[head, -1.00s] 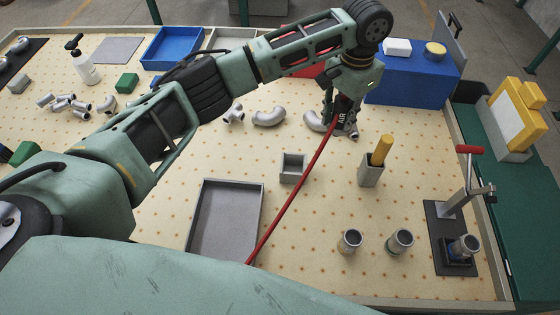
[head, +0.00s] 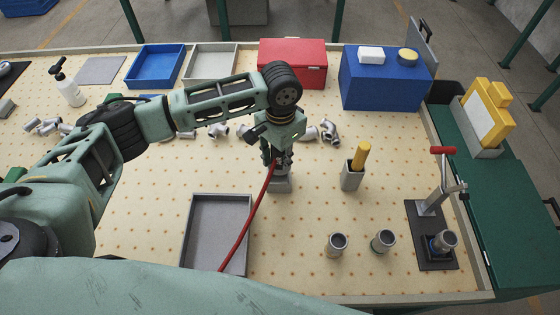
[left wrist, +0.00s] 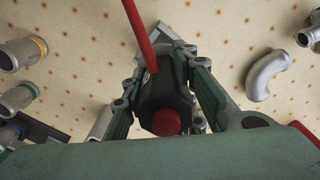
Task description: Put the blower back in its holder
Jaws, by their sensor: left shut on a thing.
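The blower (left wrist: 165,90) is a dark tool with a red hose, held upright between the fingers of my left gripper (left wrist: 163,103). In the head view my left gripper (head: 279,155) points down over the holder (head: 281,185), a small square grey box on the pegboard table. The blower's lower end is at or just above the holder's mouth. The gripper hides much of the tool and the opening, so I cannot tell whether the blower is inside. My right gripper is not in view.
A grey tray (head: 217,228) lies left of the holder, with the red hose (head: 249,222) crossing its edge. A grey stand (head: 351,178) with a yellow handle is to the right. Two metal cylinders (head: 337,243) (head: 383,240) stand in front. Silver elbow pipes (head: 328,130) lie behind.

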